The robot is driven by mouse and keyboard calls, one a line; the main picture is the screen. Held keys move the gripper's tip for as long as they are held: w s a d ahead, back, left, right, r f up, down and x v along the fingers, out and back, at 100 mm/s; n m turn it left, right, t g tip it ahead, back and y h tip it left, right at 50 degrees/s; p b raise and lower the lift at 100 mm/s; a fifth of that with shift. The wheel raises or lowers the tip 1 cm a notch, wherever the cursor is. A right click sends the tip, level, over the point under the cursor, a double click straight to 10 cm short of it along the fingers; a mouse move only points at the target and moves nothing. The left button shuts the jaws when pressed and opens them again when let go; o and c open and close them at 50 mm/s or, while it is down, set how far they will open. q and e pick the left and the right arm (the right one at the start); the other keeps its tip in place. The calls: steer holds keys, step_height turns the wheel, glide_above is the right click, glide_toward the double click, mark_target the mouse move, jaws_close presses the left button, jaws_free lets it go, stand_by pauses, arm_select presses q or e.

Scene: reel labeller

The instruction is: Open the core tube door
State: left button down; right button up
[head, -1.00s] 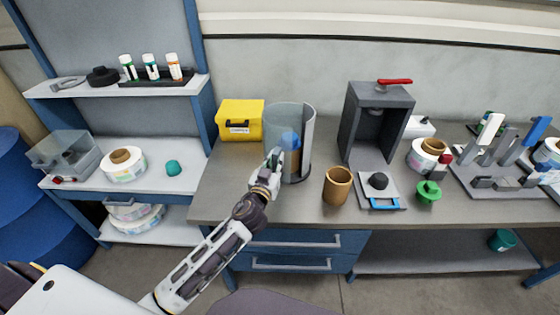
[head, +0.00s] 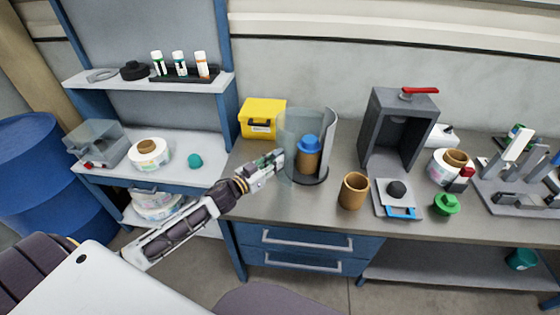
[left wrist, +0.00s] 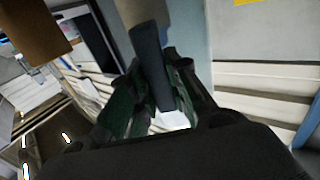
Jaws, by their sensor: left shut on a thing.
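The core tube (head: 329,140) is an upright curved, clear-grey shell on a dark round base on the bench. Its clear door panel (head: 287,135) stands at the left side, and the front is open. Inside, a brown core with a blue cap (head: 308,144) shows plainly. My left gripper (head: 275,160) is at the door's left front edge, shut on the door's handle. In the left wrist view the dark handle bar (left wrist: 152,65) runs between the green finger pads. My right gripper is not in view.
A yellow box (head: 262,117) stands behind and left of the tube. A brown open cup (head: 353,191) stands at its front right, beside a small platform with a black knob (head: 397,188). A dark press frame with red lever (head: 420,91) stands behind. Blue drawers (head: 310,245) lie below.

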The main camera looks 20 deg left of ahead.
arm_select(q)
steer(key=shift+w+a+m+g+h, duration=0.1)
steer(key=shift+a+m+g+h, duration=0.65)
steer(key=shift+a+h, duration=0.65)
steer(key=w+a+m+g+h+b, duration=0.4)
steer(key=w+a+h+b, duration=0.1)
steer(key=a, duration=0.6)
steer(key=shift+m+b, duration=0.35)
steer(key=shift+b, duration=0.05)
steer(key=c, duration=1.5)
jaws_free()
steer(key=shift+o, duration=0.9)
steer(key=v, duration=1.2)
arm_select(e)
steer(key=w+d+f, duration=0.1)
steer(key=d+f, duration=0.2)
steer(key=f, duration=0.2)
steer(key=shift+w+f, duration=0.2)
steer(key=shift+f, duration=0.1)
